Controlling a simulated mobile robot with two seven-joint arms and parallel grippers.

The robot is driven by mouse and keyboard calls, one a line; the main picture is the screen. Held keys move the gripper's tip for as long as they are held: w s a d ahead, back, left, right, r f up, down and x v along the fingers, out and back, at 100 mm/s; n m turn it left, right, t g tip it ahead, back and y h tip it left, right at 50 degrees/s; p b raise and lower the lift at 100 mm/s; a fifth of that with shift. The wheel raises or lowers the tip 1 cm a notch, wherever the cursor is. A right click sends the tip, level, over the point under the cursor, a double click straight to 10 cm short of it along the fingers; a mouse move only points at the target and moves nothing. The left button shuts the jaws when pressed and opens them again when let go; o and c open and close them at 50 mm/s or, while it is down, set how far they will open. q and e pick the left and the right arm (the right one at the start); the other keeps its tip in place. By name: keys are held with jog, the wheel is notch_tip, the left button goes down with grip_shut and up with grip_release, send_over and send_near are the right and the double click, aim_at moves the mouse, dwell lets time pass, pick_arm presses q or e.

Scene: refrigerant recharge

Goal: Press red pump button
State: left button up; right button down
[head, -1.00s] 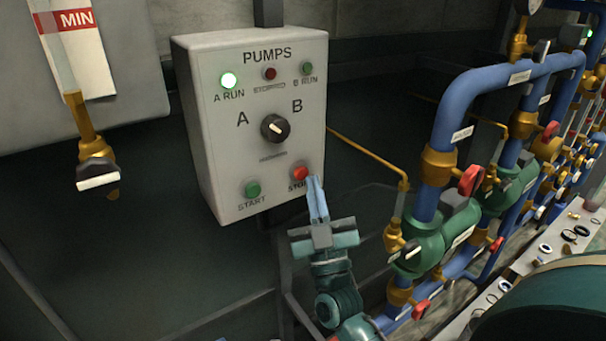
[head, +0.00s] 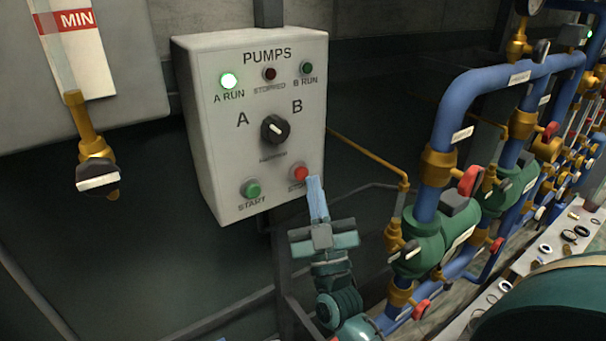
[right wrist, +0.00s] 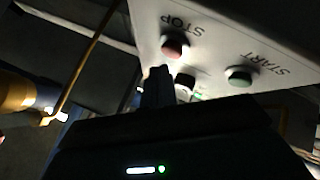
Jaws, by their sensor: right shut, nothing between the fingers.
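The red STOP button (head: 301,173) sits at the lower right of the white PUMPS box (head: 228,200). My right gripper (head: 315,182) is shut and empty, its fingertips just right of and slightly below the button in the head view. In the right wrist view the red button (right wrist: 174,48) shows whole, with the dark fingers (right wrist: 156,80) beside and below it in the picture. A gap shows there; I cannot tell the depth between fingertips and panel. My left gripper is out of view.
The green START button (head: 252,189) is left of STOP, and the black A/B selector knob (head: 275,129) is above them. Blue pipes (head: 462,100) with green valves (head: 425,242) stand close on the right.

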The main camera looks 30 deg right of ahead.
dwell(0.3)
jog(key=shift+w, duration=0.1)
dwell(0.4)
jog(key=shift+w, duration=0.3)
jog(key=shift+w, duration=0.5)
dwell(0.6)
jog(key=shift+s, duration=0.15)
dwell(0.3)
jog(key=shift+s+p, duration=0.3)
jog(key=shift+s, duration=0.45)
jog(key=shift+s+d+p, duration=0.2)
jog(key=shift+s+p, duration=0.55)
jog(key=shift+s, duration=1.8)
